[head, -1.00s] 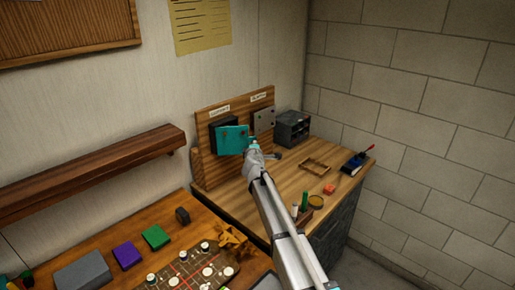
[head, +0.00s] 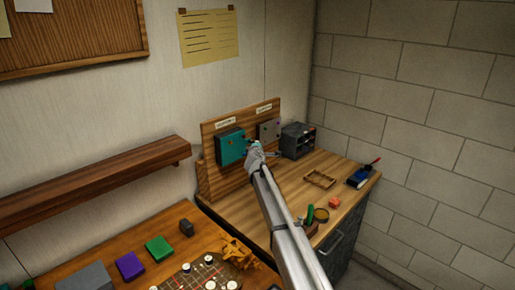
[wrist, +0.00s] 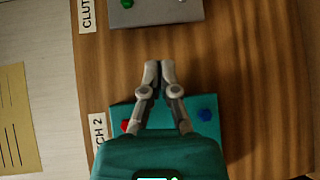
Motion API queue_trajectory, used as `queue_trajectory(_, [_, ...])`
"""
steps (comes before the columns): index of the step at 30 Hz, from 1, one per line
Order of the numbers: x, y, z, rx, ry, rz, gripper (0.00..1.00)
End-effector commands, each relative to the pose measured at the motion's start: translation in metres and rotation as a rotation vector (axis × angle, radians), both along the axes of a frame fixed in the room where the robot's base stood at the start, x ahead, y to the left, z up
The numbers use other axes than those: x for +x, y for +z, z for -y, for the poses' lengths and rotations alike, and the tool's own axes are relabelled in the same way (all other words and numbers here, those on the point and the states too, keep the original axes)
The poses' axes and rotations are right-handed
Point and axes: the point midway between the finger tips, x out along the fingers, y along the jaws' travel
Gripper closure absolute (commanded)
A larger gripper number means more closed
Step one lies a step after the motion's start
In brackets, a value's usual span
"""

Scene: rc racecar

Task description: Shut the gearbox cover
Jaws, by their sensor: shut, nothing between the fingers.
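The teal cover (head: 231,148) sits over a dark box on the upright wooden board, its face about parallel to the board. No gap shows, but I cannot tell if it is fully seated. In the wrist view a teal panel (wrist: 205,125) with a red and a blue knob lies behind my fingers, partly hidden by my own teal gripper body. My gripper (wrist: 159,66) is shut and empty, its fingertips past the panel's edge. In the head view my gripper (head: 255,147) is just right of the cover; I cannot tell whether it touches.
A grey plate (head: 270,130) is mounted on the board (head: 209,182) to the right. A wooden tray (head: 320,179), red block (head: 334,202) and green cylinder (head: 310,214) are on the bench, with free wood between.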

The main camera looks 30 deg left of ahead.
Motion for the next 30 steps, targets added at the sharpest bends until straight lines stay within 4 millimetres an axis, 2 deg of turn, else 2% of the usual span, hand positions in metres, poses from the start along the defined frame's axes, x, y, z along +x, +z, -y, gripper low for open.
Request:
queue_trajectory(19, [-0.001, 0.0, -0.001, 0.0, 0.001, 0.0, 1.0])
queue_trajectory(25, [-0.005, 0.002, 0.011, 0.0, 0.001, 0.0, 1.0])
queue_trajectory(30, [-0.013, 0.005, 0.031, 0.0, 0.001, 0.0, 1.0])
